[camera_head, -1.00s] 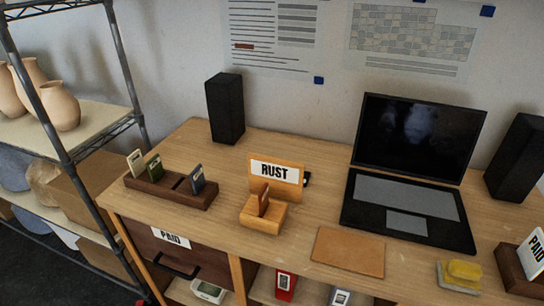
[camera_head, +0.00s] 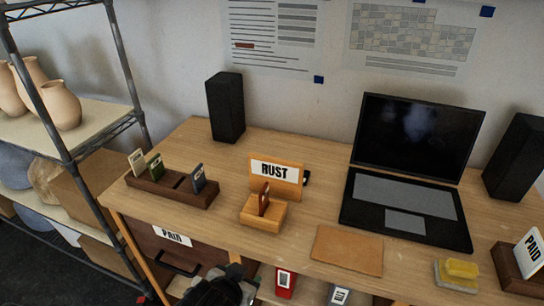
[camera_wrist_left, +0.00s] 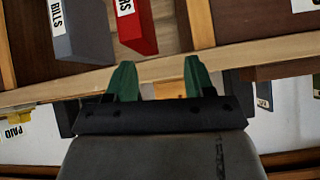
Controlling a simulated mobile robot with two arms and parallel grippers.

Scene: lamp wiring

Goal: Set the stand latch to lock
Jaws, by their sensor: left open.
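A light wooden stand (camera_head: 263,215) sits on the desk, with a flat reddish-brown piece (camera_head: 264,198) standing up from its block. An orange-brown board with a white RUST label (camera_head: 275,171) rises behind it. A small black part (camera_head: 306,178) shows at the board's right edge. I cannot tell which part is the latch or how it is set. My left gripper (camera_head: 218,288) is at the bottom of the head view, in front of the desk and below its top, apart from the stand. In the left wrist view its green fingers (camera_wrist_left: 158,82) are spread and empty. My right gripper is not in view.
The desk (camera_head: 330,205) also holds a dark rack (camera_head: 170,190) with small cards, a laptop (camera_head: 405,210), a tan mat (camera_head: 348,250) and speakers. Below are a PAID drawer (camera_head: 165,250) and a red box (camera_head: 285,282), also in the wrist view (camera_wrist_left: 137,25). A metal shelf stands left.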

